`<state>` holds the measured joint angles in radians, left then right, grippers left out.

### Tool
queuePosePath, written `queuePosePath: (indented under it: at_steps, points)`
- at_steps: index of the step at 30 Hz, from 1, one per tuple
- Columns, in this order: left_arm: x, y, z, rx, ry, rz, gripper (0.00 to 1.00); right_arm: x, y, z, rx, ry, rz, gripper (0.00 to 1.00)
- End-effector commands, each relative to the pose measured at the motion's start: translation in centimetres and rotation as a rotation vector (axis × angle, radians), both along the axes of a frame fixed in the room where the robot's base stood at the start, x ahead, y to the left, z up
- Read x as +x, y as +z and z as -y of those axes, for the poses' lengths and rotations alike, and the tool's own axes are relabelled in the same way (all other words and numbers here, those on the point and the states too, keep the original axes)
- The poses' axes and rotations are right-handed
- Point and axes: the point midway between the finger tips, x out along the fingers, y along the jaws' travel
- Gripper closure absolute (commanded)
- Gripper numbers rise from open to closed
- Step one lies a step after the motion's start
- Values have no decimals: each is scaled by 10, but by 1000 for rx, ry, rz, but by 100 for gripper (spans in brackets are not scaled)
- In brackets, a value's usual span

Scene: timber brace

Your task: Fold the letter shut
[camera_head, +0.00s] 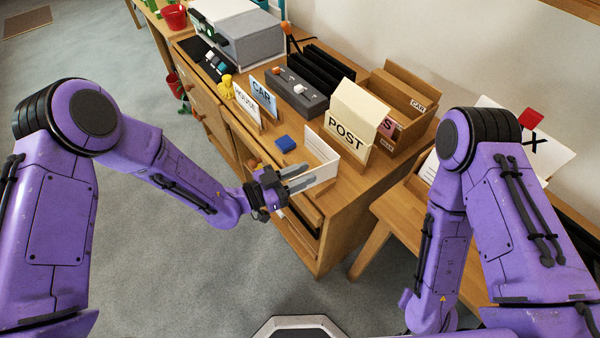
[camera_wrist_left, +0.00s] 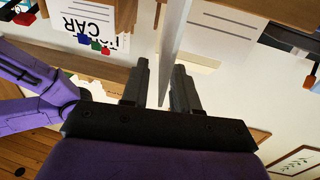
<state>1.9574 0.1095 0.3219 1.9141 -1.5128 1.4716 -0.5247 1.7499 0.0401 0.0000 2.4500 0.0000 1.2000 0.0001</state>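The letter (camera_head: 322,157) is a white sheet with a raised panel at the front edge of the wooden desk. My left gripper (camera_head: 303,179) is at its near side, fingers apart. In the left wrist view, a thin white panel of the letter (camera_wrist_left: 174,45) is seen edge-on between the two fingers of my left gripper (camera_wrist_left: 160,88). It lies closer to the right finger in that view; I cannot tell whether it touches. The letter's lower part is partly hidden by the fingers. My right arm shows at the right, but its gripper is not visible.
A cream POST holder (camera_head: 350,120) stands to the right, with a wooden sorter (camera_head: 405,95) behind. CAR (camera_head: 262,97) and HOUSE (camera_head: 246,103) cards and a grey block (camera_head: 297,92) stand further back. An open drawer (camera_head: 300,222) is below.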

Motion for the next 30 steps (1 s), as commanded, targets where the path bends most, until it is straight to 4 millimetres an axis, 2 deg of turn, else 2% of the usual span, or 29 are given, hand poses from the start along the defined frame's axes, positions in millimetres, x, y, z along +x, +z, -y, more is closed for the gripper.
queuePosePath:
  at_steps: [1, 3, 4, 30]
  points:
    - [0, 0, 0, 0, 0, 0, 71, 0, 0, 0, 0, 0, 0, 57]
    - [0, 0, 0, 0, 0, 0, 94, 0, 0, 0, 0, 0, 0, 57]
    - [0, 0, 0, 0, 0, 0, 100, 0, 0, 0, 0, 0, 0, 57]
    - [0, 0, -1, 0, 1, 0, 100, 0, 0, 0, 0, 0, 0, 57]
